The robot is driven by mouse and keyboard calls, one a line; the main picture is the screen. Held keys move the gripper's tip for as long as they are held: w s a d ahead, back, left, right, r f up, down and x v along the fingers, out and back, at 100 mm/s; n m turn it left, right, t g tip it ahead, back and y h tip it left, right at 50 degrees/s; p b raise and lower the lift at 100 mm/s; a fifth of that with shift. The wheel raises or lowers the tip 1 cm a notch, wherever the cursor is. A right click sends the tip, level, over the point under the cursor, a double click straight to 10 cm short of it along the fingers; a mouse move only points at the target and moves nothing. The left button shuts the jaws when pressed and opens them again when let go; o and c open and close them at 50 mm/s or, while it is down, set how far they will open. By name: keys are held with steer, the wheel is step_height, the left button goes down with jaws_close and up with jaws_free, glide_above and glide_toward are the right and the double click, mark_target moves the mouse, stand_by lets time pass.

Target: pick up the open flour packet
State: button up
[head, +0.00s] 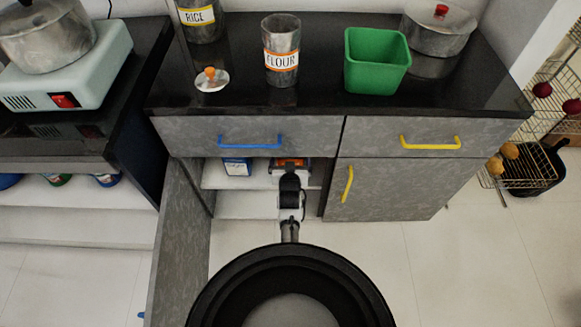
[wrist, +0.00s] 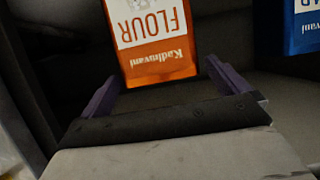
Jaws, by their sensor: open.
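The flour packet (wrist: 152,40) is orange and white, its lettering upside down in the wrist view. In the head view its orange part (head: 291,162) shows on the upper shelf inside the open cabinet, mostly hidden by my arm. My gripper (wrist: 162,72) is open, with one purple finger to each side of the packet's near end. The packet lies between or just beyond the fingertips. I cannot tell whether either finger touches it. Whether the packet's top is open is not visible.
A blue packet (wrist: 302,25) stands beside the flour packet and also shows in the head view (head: 237,167). The cabinet door (head: 182,240) stands open on the left. Drawers with blue (head: 250,142) and yellow handles sit above. A flour tin (head: 281,52) and a green bin (head: 376,62) stand on the counter.

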steer(key=b+x, duration=0.2)
steer(key=x, duration=0.2)
steer(key=shift+w+b, duration=0.25)
steer(key=shift+b, duration=0.15)
steer(key=c, duration=1.3)
